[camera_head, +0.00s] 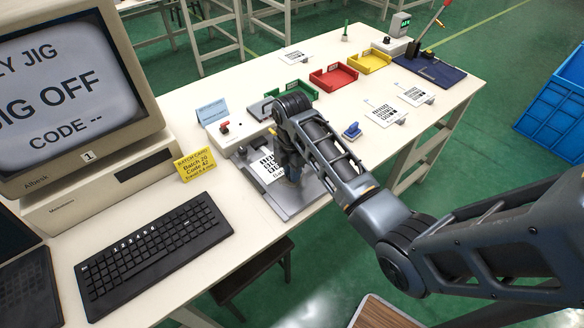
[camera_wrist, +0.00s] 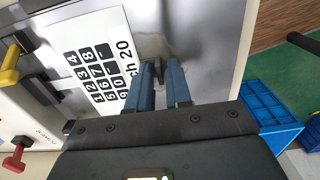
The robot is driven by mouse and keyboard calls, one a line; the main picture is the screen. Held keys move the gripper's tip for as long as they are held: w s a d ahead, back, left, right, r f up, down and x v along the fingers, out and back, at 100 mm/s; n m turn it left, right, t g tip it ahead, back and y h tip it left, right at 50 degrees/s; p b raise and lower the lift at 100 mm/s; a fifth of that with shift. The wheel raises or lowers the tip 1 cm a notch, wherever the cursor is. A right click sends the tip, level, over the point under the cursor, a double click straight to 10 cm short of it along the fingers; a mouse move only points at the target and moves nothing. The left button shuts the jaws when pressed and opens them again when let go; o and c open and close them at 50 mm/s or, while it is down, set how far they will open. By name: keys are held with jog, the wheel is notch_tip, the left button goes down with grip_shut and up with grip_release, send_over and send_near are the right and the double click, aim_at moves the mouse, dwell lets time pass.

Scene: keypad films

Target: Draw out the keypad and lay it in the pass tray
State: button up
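The keypad film (camera_head: 262,168), white with black keys, lies on the jig's metal plate (camera_head: 290,208); in the wrist view (camera_wrist: 85,85) its print reads "...ch 20". My gripper (camera_head: 292,180) is low over the plate at the film's right side and hides part of it. In the wrist view its two blue fingers (camera_wrist: 160,86) are apart, with a small grey tab (camera_wrist: 158,70) near the tips; I cannot tell whether they touch it. A green tray (camera_head: 314,95), a red tray (camera_head: 334,86) and a yellow tray (camera_head: 374,68) stand farther back; their labels are too small to read.
The monitor (camera_head: 60,90) reads "JIG OFF". A keyboard (camera_head: 150,255) and yellow batch card (camera_head: 198,165) are left of the jig. A blue crate (camera_head: 560,110) stands off the table.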

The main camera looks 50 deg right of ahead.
grip_shut()
jog(key=shift+s+a+r+p, duration=0.1)
jog(key=shift+s+p, duration=0.25)
jog(key=shift+s, duration=0.05)
jog(key=shift+s+a, duration=0.1)
jog(key=shift+s, duration=0.2)
jog(key=shift+s+a+p, duration=0.1)
jog(key=shift+s+p, duration=0.25)
jog(key=shift+p, duration=0.15)
jog(key=shift+s, duration=0.2)
jog(key=shift+s+a+r, duration=0.2)
jog(key=shift+s+r, duration=0.3)
jog(key=shift+s, duration=0.15)
jog(key=shift+s+a+r, duration=0.2)
jog(key=shift+s+r, duration=0.25)
jog(key=shift+s, duration=0.2)
jog(key=shift+s+a+r, duration=0.2)
jog(key=shift+s+r, duration=0.3)
jog(key=shift+s, duration=0.15)
